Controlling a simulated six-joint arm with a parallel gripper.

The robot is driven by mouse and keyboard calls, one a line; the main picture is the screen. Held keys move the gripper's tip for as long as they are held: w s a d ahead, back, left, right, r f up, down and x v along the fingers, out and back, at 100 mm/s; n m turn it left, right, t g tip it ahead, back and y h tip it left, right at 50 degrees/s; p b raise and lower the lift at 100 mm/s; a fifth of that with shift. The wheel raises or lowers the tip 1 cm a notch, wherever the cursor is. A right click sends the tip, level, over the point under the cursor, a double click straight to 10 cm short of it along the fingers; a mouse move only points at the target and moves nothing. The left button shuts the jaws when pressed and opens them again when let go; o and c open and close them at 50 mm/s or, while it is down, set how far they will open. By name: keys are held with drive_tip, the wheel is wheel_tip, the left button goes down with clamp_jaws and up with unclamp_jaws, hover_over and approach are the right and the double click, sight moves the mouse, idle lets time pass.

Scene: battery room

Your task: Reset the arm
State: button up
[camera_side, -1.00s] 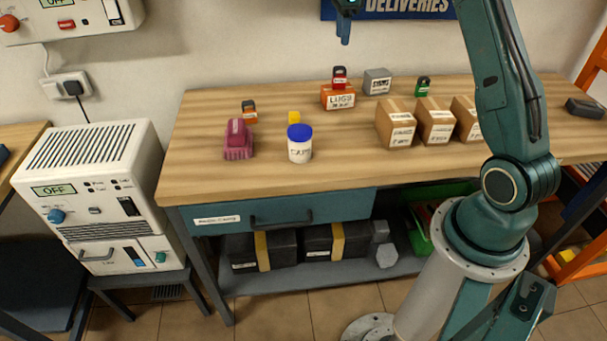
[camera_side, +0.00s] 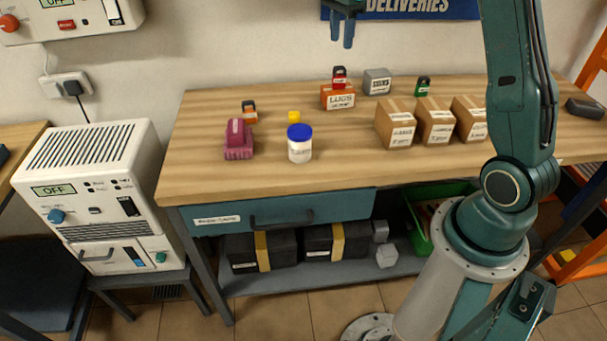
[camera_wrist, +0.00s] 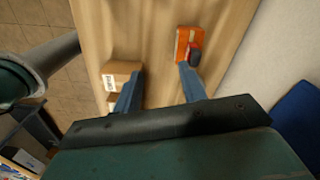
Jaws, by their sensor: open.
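My gripper (camera_side: 342,32) hangs at the top of the side view, in front of the wall and well above the back of the bench. Its two fingers point down, apart, with nothing between them. In the wrist view my gripper (camera_wrist: 160,92) also shows open and empty over the wooden bench top (camera_wrist: 150,40). An orange box labelled LUGS (camera_side: 338,98) with a small red item (camera_side: 339,78) on top stands below it, and this box also shows in the wrist view (camera_wrist: 183,38).
On the bench (camera_side: 215,180) stand a white jar with a blue lid (camera_side: 300,146), a pink object (camera_side: 238,142), a grey box (camera_side: 377,82) and three cardboard boxes (camera_side: 436,124). A blue deliveries sign (camera_side: 400,10) hangs behind. The bench front is clear.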

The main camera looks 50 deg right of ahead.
drive_tip(key=s+a+r+n+t, duration=0.2)
drive_tip(key=s+a+n+t, duration=0.1)
drive_tip(key=s+a+n, duration=0.7)
drive_tip(key=s+a+r+n+t, duration=0.1)
drive_tip(key=s+a+n+t, duration=0.1)
drive_tip(key=s+a+n, duration=0.8)
drive_tip(key=s+n, duration=0.3)
drive_tip(key=s, duration=0.3)
drive_tip(key=shift+s+a+r+t, duration=0.15)
drive_tip(key=shift+s+r+t, duration=0.2)
drive_tip(key=shift+r+t, duration=0.05)
